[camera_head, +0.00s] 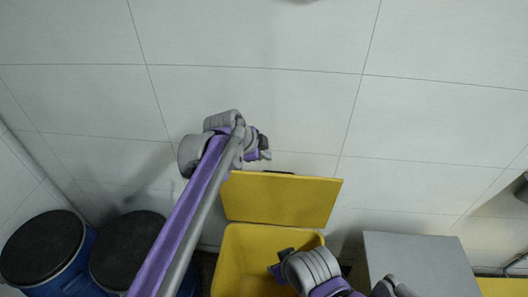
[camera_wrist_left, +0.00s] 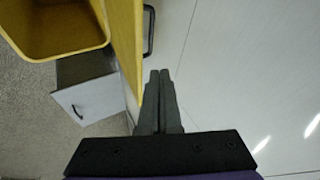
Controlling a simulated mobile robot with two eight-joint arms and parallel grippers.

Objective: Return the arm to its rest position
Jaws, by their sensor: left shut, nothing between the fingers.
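My left arm reaches up from the lower left in the head view. Its gripper (camera_head: 264,149) is just above the raised lid of the yellow bin, in front of the pale wall. In the left wrist view the two dark fingers of this gripper (camera_wrist_left: 159,88) are together with nothing between them. My right gripper (camera_head: 280,265) shows at the bottom of the head view, over the bin opening. Its fingertips are small and partly hidden by its own wrist, so its opening cannot be told.
The yellow bin (camera_head: 229,262) stands open with its lid (camera_head: 282,199) raised. Two blue drums with black lids (camera_head: 42,247) (camera_head: 128,248) stand at the left. A grey cabinet (camera_head: 420,262) stands right of the bin. The tiled wall (camera_head: 255,35) above is clear.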

